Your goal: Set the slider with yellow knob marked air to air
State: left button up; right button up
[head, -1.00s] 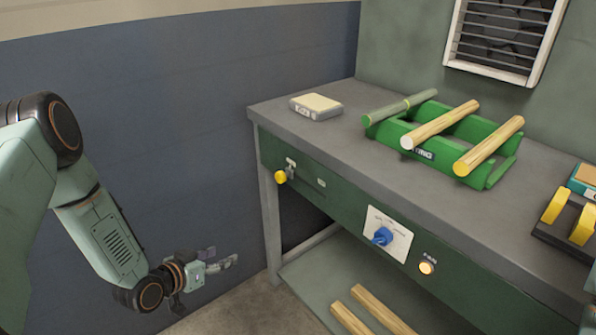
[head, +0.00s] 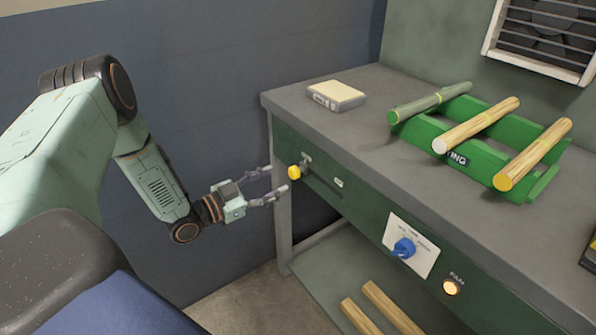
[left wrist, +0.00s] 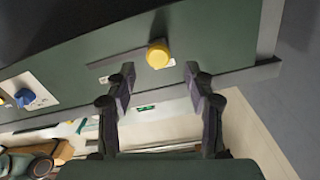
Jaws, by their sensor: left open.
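The slider's yellow knob (head: 294,172) sits on the green front panel of the bench, near its left end. A small pale label (head: 338,183) is to its right; I cannot read it. My left gripper (head: 276,185) is open, its two fingers pointing at the knob from the left, apart from it. In the left wrist view the yellow knob (left wrist: 158,54) shows just beyond and between the open fingertips (left wrist: 160,75), at one end of a grey slot plate. My right gripper is not in view.
A green rack (head: 475,150) with several rods and a small box (head: 336,95) stand on the bench top (head: 350,125). Rods lie on the lower shelf.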

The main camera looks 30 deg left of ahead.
aim_at(291, 174)
pick_arm(q)
jog(key=b+x, duration=0.1)
jog(key=x, duration=0.4)
jog(key=shift+w+d+f+b, duration=0.1)
jog(key=shift+d+b, duration=0.05)
jog(key=shift+b, duration=0.25)
jog(key=shift+w+d, duration=0.1)
jog(key=shift+w, duration=0.3)
jog(key=shift+w+d, duration=0.15)
jog(key=shift+d+r, duration=0.2)
jog(key=shift+r, duration=0.1)
jog(key=shift+w, duration=0.15)
jog(key=shift+a+f, duration=0.15)
jog(key=shift+f, duration=0.05)
jog(key=shift+c, duration=0.9)
jog(key=shift+r, duration=0.15)
jog(key=c, duration=0.5)
grip_shut()
